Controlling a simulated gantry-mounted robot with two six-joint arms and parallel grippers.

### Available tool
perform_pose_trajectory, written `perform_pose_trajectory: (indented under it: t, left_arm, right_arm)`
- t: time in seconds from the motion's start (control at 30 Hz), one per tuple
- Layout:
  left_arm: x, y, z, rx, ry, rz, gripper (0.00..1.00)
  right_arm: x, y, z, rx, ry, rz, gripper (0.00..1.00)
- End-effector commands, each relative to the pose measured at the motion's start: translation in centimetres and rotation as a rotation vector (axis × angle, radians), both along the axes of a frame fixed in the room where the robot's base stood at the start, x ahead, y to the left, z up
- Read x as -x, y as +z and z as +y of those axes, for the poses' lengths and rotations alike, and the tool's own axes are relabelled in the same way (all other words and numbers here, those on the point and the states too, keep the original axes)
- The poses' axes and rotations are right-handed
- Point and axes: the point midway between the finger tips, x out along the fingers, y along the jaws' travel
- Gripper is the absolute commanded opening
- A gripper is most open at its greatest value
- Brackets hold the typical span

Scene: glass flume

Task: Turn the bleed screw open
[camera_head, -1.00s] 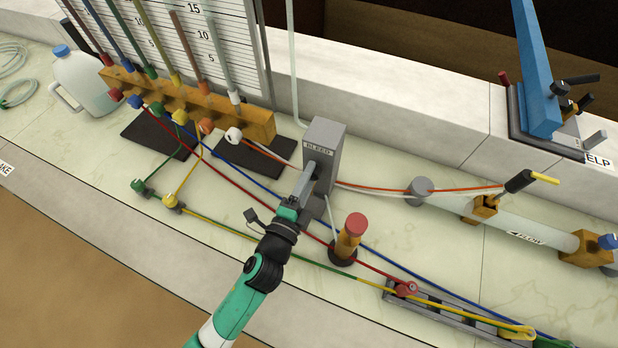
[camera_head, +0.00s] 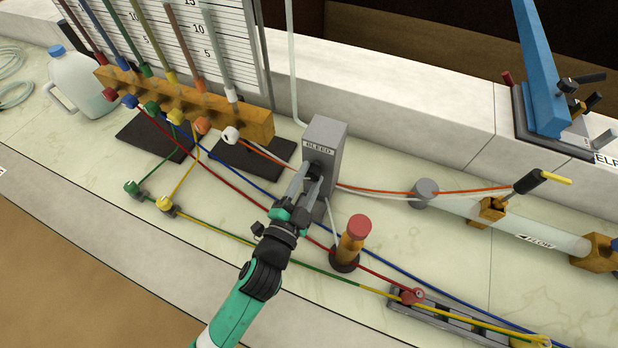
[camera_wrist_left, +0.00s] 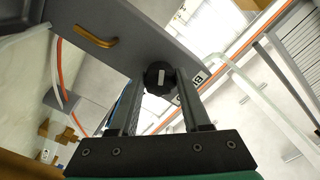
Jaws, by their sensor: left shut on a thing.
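The bleed block (camera_head: 324,140) is a grey upright box labelled BLEED, in the middle of the head view. The bleed screw (camera_wrist_left: 158,78) is a dark round knob with a white mark on the block's face, between my fingertips in the left wrist view. In the head view the fingers mostly hide it. My left gripper (camera_head: 311,178) reaches the block's front from below and is shut on the knob, one finger on each side. My right gripper is not in view.
An orange post with a red cap (camera_head: 354,240) stands close to the right of my left gripper. Red, blue, green and yellow tubes cross the bench around the wrist. A valve manifold (camera_head: 250,122) is at the left and a clear flow pipe (camera_head: 540,236) at the right.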

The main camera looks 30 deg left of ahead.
Motion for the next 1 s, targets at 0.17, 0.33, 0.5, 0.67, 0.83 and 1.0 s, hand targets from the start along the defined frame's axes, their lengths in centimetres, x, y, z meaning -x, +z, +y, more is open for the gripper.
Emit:
perform_pose_trajectory:
  t: [0.17,0.33,0.5,0.67,0.83,1.0]
  left_arm:
    - [0.0,0.0,0.0,0.01,0.0,-0.001,0.0]
    - [0.0,0.0,0.0,0.01,0.0,-0.001,0.0]
    - [0.0,0.0,0.0,0.009,0.0,0.0,0.64]
    - [0.0,0.0,0.0,0.009,0.0,0.0,0.77]
    - [0.0,0.0,0.0,0.008,0.0,0.0,0.77]
    - [1.2,0.0,-0.1,0.008,-0.001,0.002,0.77]
  right_arm:
    - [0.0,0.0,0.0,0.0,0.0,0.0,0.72]
    - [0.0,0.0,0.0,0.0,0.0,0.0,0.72]
    - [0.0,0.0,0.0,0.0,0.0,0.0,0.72]
    - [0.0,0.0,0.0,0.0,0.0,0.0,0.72]
    - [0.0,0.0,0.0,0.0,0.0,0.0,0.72]
    - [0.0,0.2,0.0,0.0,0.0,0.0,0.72]
